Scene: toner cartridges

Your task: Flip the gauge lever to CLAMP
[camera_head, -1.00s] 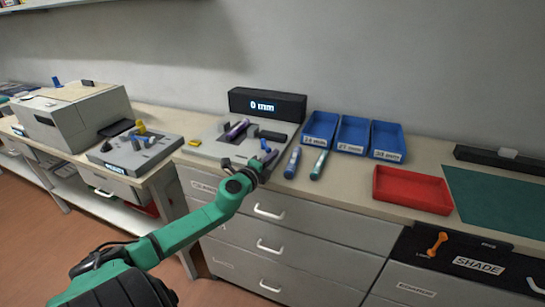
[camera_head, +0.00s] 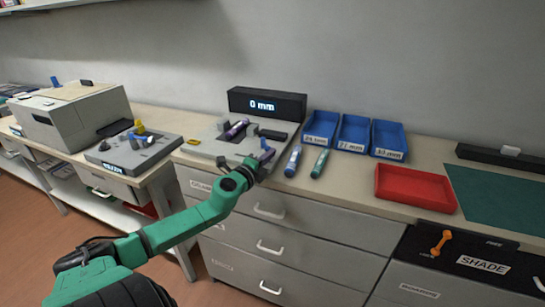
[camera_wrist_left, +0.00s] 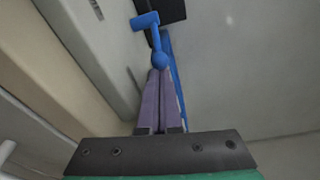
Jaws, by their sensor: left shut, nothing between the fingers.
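The gauge (camera_head: 205,147) is a light grey plate on the counter, with a purple cartridge (camera_head: 237,130) lying in it. Its small blue lever (camera_head: 265,145) stands at the plate's front right. In the left wrist view the lever (camera_wrist_left: 146,21) shows a blue crosspiece and a rounded end close to my fingertips. My left gripper (camera_head: 268,157) is shut and empty, right beside the lever; its purple fingers (camera_wrist_left: 160,74) show together in the left wrist view. I cannot tell whether they touch the lever. No CLAMP marking is readable. My right gripper is out of view.
A black display (camera_head: 264,104) reading "0 mm" stands behind the gauge. Two marker-like cartridges (camera_head: 293,160) (camera_head: 319,163) lie to its right. Blue bins (camera_head: 354,134) and a red tray (camera_head: 414,188) are further right. A grey device (camera_head: 133,152) stands left.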

